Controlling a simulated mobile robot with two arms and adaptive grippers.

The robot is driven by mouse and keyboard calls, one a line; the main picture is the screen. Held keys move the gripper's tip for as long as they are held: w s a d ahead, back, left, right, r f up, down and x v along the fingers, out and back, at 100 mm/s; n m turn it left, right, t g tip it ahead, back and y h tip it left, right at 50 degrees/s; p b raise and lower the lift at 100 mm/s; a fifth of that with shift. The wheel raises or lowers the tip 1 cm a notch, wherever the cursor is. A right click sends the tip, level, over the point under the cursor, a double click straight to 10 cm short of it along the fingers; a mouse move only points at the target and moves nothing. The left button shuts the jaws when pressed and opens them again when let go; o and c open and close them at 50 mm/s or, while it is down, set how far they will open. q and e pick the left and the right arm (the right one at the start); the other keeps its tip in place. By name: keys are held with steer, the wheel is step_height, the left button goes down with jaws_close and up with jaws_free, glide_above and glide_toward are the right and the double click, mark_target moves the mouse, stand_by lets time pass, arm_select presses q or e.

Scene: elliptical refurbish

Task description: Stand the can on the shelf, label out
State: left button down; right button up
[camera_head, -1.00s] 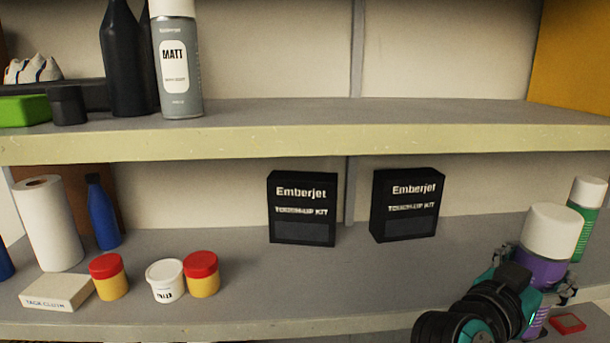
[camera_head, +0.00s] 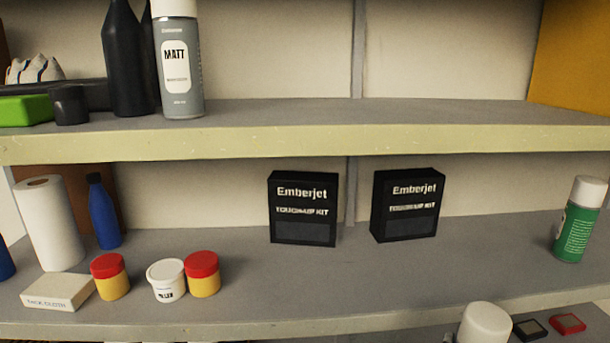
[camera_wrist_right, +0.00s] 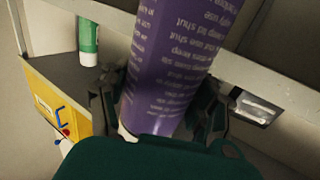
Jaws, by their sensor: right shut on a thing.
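The purple can with a white cap is held in my right gripper (camera_wrist_right: 160,105), whose fingers lie on both sides of it in the right wrist view. The can's purple body (camera_wrist_right: 170,55) shows rows of small print there, upside down in the picture. In the head view only its white cap (camera_head: 485,325) shows at the bottom edge, below the front edge of the middle shelf (camera_head: 300,275). The rest of the can and the right gripper are out of that view. The can's front label is not seen. My left gripper is not in view.
On the middle shelf stand two black touch-up kit boxes (camera_head: 303,208) (camera_head: 407,205) and a green can (camera_head: 578,222) at right. Paper roll, blue bottle and small pots (camera_head: 110,276) fill the left. A grey MATT can (camera_head: 178,65) stands above. Shelf between boxes and green can is clear.

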steer(key=s+a+f+n+y, duration=0.1)
steer(key=s+a+f+y, duration=0.1)
steer(key=s+a+f+n+t+y, duration=0.1)
steer(key=s+a+f+n+y, duration=0.1)
steer(key=f, duration=0.1)
steer(key=s+a+f+n+y, duration=0.1)
steer(key=s+a+f+y, duration=0.1)
steer(key=a+f+y, duration=0.1)
steer(key=shift+s+f+n, duration=0.15)
steer(key=shift+s+n, duration=0.1)
steer(key=shift+n, duration=0.05)
steer(key=shift+f, duration=0.1)
steer(key=shift+r, duration=0.2)
